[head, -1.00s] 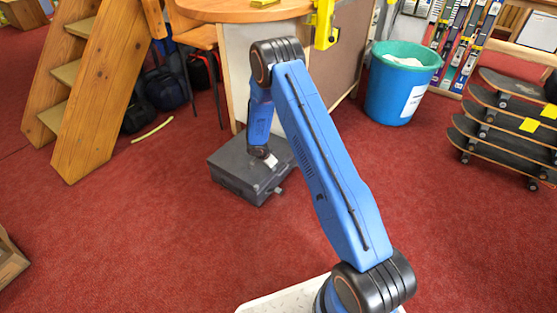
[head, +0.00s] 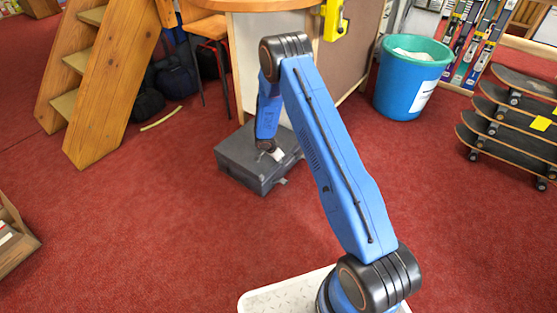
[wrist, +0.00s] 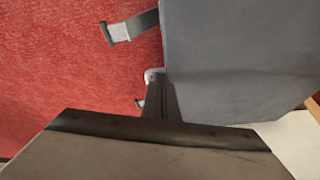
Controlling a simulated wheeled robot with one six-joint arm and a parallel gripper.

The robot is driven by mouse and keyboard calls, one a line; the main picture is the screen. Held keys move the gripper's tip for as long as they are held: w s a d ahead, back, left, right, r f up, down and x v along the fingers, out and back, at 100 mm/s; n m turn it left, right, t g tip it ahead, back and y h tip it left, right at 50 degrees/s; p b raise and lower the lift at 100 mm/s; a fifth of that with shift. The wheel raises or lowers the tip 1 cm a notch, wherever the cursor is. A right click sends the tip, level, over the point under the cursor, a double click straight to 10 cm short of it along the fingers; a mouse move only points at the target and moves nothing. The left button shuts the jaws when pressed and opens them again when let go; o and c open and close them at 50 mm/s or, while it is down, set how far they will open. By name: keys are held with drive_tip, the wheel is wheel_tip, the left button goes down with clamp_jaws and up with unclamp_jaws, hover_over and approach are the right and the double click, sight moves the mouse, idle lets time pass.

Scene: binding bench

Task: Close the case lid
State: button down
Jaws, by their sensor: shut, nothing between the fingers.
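The case (head: 240,158) is a dark grey box on the red floor, in front of the round table. Its lid (head: 236,149) looks flat and down in the head view; whether a thin gap is left under it cannot be told. In the wrist view the grey lid (wrist: 240,60) fills the upper right, with a strap-like latch (wrist: 130,28) sticking out over the carpet.
A round table (head: 250,4) stands behind the case. A wooden stair (head: 105,85) is at the left and a blue bin (head: 405,85) at the right. Skateboards (head: 510,130) are stacked at far right. The carpet in front of the case is clear.

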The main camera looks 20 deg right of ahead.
drive_tip(key=v, duration=1.7)
drive_tip(key=shift+r, duration=0.2)
drive_tip(key=s+d+r+n, duration=0.25)
drive_tip(key=s+r, duration=0.35)
drive_tip(key=r, duration=0.4)
drive_tip(key=s+d+r+n, duration=0.1)
drive_tip(key=s+d+r, duration=0.2)
drive_tip(key=s+r, duration=0.6)
drive_tip(key=s+d+r+n, duration=0.2)
drive_tip(key=s+r, duration=0.2)
drive_tip(key=r, duration=0.8)
drive_tip(key=s+r+n+y, duration=0.1)
drive_tip(key=s+r+n, duration=0.1)
drive_tip(key=s, duration=0.8)
drive_tip(key=s+a+r+n+t+y, duration=0.1)
drive_tip(key=s+r+n, duration=0.2)
drive_tip(key=s, duration=0.7)
drive_tip(key=s+r+n+t+y, duration=0.1)
drive_tip(key=s+r+n+y, duration=0.1)
drive_tip(key=s, duration=0.8)
drive_tip(key=shift+a+r+n, duration=0.4)
drive_tip(key=shift+r+n, duration=0.1)
drive_tip(key=shift+n, duration=0.05)
